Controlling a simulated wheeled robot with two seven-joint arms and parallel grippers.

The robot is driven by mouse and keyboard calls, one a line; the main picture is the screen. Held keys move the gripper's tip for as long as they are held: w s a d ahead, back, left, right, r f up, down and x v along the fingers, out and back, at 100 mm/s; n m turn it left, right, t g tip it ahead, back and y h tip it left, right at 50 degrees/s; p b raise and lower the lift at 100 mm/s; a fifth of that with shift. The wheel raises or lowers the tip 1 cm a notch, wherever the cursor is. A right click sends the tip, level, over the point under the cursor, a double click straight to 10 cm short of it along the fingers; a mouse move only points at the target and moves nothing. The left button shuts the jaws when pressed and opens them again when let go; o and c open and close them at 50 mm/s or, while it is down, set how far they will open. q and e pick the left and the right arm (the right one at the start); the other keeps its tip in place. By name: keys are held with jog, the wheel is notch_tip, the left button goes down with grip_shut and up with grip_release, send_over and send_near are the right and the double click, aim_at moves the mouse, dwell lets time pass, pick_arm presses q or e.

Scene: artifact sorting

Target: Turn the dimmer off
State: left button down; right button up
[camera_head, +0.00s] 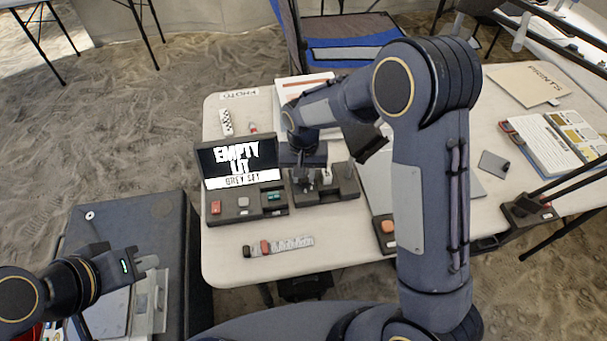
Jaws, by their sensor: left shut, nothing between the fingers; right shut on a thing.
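The dimmer appears to be a dark control box (350,190) on the white table, just right of the lit screen. My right gripper (318,180) reaches down over this box from above and is shut on a small control there, apparently the dimmer's knob. The fingers and wrist hide most of the knob, so its setting cannot be read. My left gripper (153,262) is shut and empty, at the lower left over the dark case, well away from the dimmer.
A screen (240,162) reading "EMPTY LIT GREY SET" stands on a console with a red button (216,207). A scale strip (290,244) lies in front. An orange-button box (386,227) sits near my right arm. A dark case (185,225) stands left of the table.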

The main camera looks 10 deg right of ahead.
jog(key=n, duration=0.4)
jog(key=shift+n+b, duration=0.3)
jog(key=shift+b, duration=0.05)
dwell(0.4)
jog(key=o, duration=1)
notch_tip(320, 180, up, 8)
jog(key=shift+f, duration=0.1)
jog(key=shift+s, duration=0.1)
